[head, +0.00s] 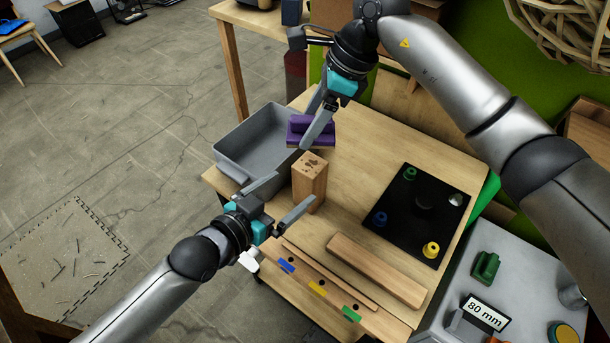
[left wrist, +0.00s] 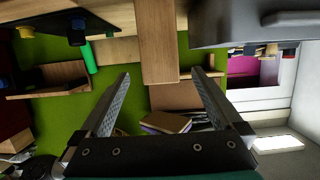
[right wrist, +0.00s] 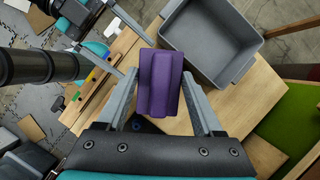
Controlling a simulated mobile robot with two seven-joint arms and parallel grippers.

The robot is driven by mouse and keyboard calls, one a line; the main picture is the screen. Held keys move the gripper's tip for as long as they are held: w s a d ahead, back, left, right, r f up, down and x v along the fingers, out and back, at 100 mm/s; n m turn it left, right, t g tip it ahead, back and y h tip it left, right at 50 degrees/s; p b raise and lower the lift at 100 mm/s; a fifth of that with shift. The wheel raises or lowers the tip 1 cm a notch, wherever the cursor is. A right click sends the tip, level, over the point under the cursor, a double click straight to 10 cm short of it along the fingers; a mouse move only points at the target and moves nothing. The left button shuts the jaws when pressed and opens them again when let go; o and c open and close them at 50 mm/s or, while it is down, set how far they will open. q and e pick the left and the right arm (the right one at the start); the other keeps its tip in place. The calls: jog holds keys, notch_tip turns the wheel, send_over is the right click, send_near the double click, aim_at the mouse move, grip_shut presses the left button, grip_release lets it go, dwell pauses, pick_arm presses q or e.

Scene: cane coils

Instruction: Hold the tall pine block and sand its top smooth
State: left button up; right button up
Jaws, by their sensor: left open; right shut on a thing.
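The tall pine block (head: 309,185) stands upright at the table's near left edge, with dark marks on its top. My left gripper (head: 296,187) is open, its fingers on either side of the block's near part. In the left wrist view the block (left wrist: 157,42) shows between and beyond the spread fingertips. My right gripper (head: 315,130) is shut on a purple sanding block (head: 298,131), just behind the pine block in the head view. The right wrist view shows the purple sanding block (right wrist: 160,85) between the fingers. The pine block is not clearly visible there.
A grey bin (head: 255,150) stands left of the pine block. A black board (head: 415,212) with coloured knobs lies to the right. A long wooden bar (head: 375,270) lies in front. A grey surface with an "80 mm" label (head: 485,312) is at lower right.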

aim_at(302, 181)
pick_arm(q)
jog(key=x, duration=0.8)
jog(key=shift+c, duration=0.2)
jog(key=c, duration=1.5)
jog(key=o, duration=1.4)
jog(key=shift+c, duration=0.3)
jog(key=c, duration=0.9)
jog(key=shift+o, duration=0.2)
